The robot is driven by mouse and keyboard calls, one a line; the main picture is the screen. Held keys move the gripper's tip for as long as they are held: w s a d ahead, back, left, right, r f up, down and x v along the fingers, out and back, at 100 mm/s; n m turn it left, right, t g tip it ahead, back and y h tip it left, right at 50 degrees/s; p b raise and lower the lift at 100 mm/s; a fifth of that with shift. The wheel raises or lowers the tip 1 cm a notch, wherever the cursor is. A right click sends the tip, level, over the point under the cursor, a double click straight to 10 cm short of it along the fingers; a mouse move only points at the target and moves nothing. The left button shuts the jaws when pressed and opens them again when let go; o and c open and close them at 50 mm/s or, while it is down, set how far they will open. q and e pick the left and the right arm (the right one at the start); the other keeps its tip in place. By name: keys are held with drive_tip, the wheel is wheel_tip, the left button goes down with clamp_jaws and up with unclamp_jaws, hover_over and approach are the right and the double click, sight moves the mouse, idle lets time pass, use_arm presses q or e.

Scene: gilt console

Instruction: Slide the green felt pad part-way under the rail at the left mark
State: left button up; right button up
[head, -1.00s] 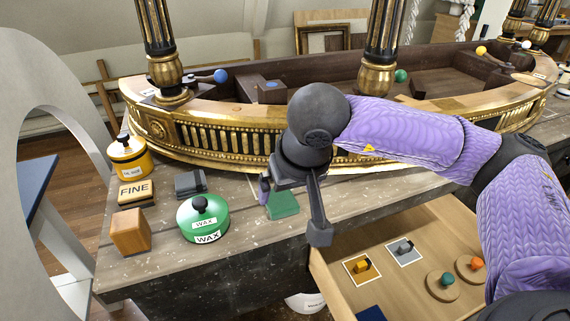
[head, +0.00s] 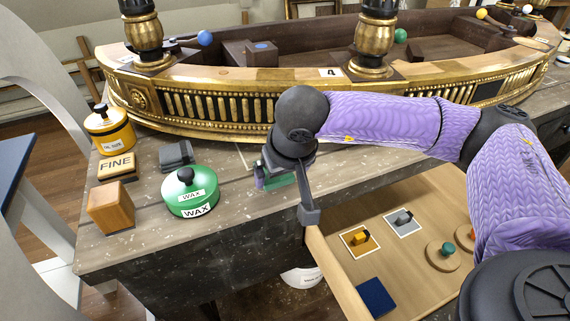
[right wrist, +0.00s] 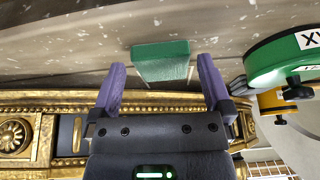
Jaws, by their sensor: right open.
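The green felt pad (head: 281,182) lies flat on the bench in front of the gilt rail (head: 215,107), partly hidden by my right gripper in the head view. My right gripper (right wrist: 161,66) is open, its two purple fingers pointing at the pad. In the right wrist view the pad (right wrist: 161,61) shows between and just beyond the fingertips, with no clear grip. The rail (right wrist: 68,98) runs across below it there. A thin pale line (head: 241,156) marks the bench near the rail, left of the pad. My left gripper is not in view.
Left of the pad stand a green wax tin (head: 190,194), a dark grey block (head: 176,155), a wooden block (head: 111,206), a FINE block (head: 117,167) and a yellow tin (head: 109,131). An open drawer (head: 400,268) juts out below at right.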

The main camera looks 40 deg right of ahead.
drive_tip(key=shift+x, duration=0.9)
drive_tip(key=shift+c, duration=0.3)
